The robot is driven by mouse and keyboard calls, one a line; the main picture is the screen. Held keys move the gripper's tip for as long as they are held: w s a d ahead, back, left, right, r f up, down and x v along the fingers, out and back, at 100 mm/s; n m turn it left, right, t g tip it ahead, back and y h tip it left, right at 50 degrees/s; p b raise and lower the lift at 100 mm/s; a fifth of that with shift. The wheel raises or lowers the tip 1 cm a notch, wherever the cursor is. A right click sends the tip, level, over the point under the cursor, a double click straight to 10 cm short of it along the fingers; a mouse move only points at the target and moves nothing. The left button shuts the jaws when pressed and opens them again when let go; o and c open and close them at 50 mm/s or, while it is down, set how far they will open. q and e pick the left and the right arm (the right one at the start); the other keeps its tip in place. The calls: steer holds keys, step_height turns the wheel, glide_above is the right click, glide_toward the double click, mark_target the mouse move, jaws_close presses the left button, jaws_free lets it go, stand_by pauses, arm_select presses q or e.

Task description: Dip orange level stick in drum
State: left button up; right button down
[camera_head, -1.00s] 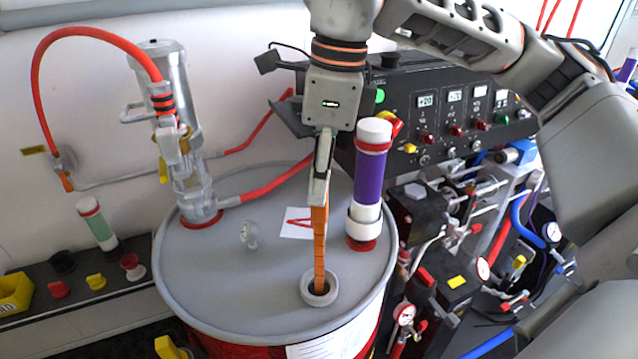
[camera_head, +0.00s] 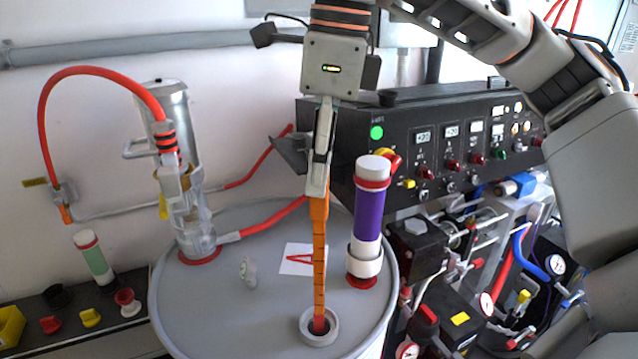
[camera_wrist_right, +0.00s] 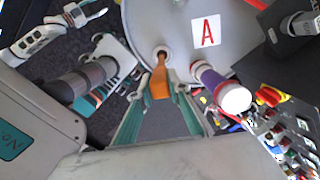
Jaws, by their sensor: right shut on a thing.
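The orange level stick (camera_head: 319,262) stands upright, its lower end at the grey ring opening (camera_head: 319,328) in the lid of the drum (camera_head: 225,300). My right gripper (camera_head: 318,190) is shut on the stick's top, above the lid. In the right wrist view the stick (camera_wrist_right: 160,80) runs from between the fingers to the opening. How deep its lower end sits inside the opening is hidden.
A purple and white cylinder (camera_head: 368,215) stands on the lid right of the stick. A metal pump (camera_head: 185,190) with a red hose stands at the lid's left. A black control panel (camera_head: 440,150) is behind. A card marked A (camera_head: 300,259) lies on the lid.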

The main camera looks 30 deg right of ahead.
steer(key=shift+r, duration=3.25)
